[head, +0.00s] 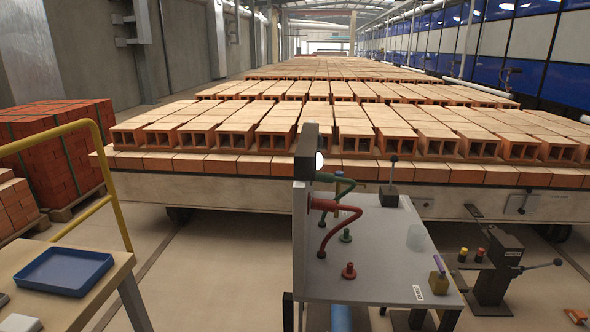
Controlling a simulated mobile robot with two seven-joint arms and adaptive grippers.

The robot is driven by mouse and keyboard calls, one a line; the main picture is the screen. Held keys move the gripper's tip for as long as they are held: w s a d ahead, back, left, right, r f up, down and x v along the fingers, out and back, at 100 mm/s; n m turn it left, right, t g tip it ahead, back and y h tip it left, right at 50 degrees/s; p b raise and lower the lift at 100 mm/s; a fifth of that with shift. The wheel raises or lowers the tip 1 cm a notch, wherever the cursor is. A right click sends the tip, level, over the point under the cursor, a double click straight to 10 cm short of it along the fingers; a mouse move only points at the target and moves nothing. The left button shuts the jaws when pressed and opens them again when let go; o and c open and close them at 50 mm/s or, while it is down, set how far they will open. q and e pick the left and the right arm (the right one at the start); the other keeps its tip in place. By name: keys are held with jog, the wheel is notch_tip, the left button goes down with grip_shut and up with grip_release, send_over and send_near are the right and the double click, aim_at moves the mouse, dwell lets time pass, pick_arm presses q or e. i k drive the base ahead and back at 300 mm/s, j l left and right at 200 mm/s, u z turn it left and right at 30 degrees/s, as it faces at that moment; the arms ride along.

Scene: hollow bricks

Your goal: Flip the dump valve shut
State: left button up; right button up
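A small valve with a yellow-brass body (438,284) stands at the front right corner of a grey panel table (375,275). Its short purple lever (438,264) points up and leans to the left. A small white label (418,293) lies on the panel beside it, too small to read with certainty. I take this to be the dump valve. Neither of my grippers shows in the head view, and nothing touches the valve.
Red (322,205) and green (338,179) hoses rise at the panel's left. A black-knobbed lever box (389,196) and a clear cup (416,238) stand on it. A dark lever stand (495,270) is at right, a blue tray (63,271) at left. A brick-laden car (240,190) stands behind.

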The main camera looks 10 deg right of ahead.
aim_at(441, 274)
jog(key=i+l, duration=0.1)
jog(key=l, duration=0.55)
jog(key=i+l+u, duration=0.1)
jog(key=l, duration=1.2)
jog(key=i+u, duration=0.05)
